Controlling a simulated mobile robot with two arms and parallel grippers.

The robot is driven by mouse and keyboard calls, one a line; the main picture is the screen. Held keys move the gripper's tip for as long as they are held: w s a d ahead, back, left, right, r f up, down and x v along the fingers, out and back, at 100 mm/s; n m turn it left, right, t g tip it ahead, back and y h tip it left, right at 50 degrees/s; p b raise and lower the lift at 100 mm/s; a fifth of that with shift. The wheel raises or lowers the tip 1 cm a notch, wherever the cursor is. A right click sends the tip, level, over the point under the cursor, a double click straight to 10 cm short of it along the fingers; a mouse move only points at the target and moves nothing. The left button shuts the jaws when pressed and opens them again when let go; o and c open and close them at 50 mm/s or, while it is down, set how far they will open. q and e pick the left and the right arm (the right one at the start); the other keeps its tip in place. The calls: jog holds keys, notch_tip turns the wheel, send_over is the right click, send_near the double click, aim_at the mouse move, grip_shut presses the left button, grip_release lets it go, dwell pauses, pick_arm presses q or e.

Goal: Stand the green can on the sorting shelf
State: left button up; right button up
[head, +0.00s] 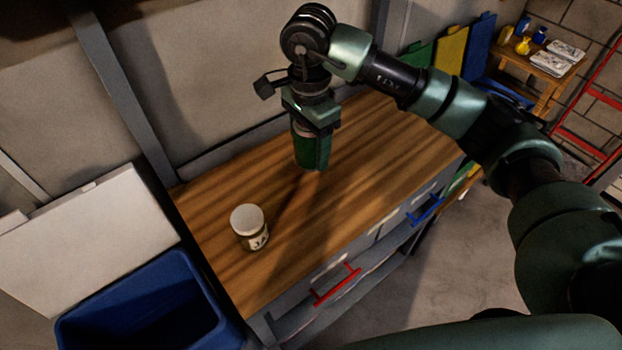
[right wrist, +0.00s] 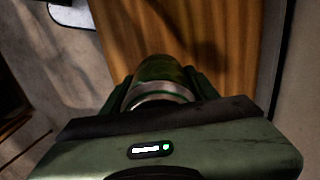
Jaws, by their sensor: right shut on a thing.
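The green can (head: 311,152) is upright in my right gripper (head: 316,140), over the rear part of a wooden-topped bench (head: 350,205). I cannot tell whether its base touches the wood. In the right wrist view, the can (right wrist: 165,70) sits between the two fingers of the right gripper (right wrist: 163,88), its pale rim towards the camera. The gripper is shut on it and hides part of its side. My left gripper is not in view. No shelf is plainly recognisable as the sorting shelf; green, yellow and blue panels (head: 451,50) stand beyond the bench.
A white-lidded jar (head: 250,228) stands on the bench's near left part. A blue bin (head: 140,305) is at lower left. Red (head: 336,284) and blue (head: 426,211) handles jut from the bench front. A small wooden table (head: 548,66) holds bottles. The bench's middle is clear.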

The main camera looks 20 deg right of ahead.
notch_tip(320, 180, down, 12)
jog(key=p, duration=0.3)
jog(key=shift+r, duration=0.15)
notch_tip(320, 180, down, 3)
jog(key=shift+a+f+p, duration=0.1)
jog(key=shift+a+p, duration=0.05)
jog(key=shift+p, duration=0.3)
jog(key=shift+f+b, duration=0.2)
jog(key=shift+b, duration=0.15)
jog(key=o, duration=1.3)
jog(key=shift+w, duration=0.1)
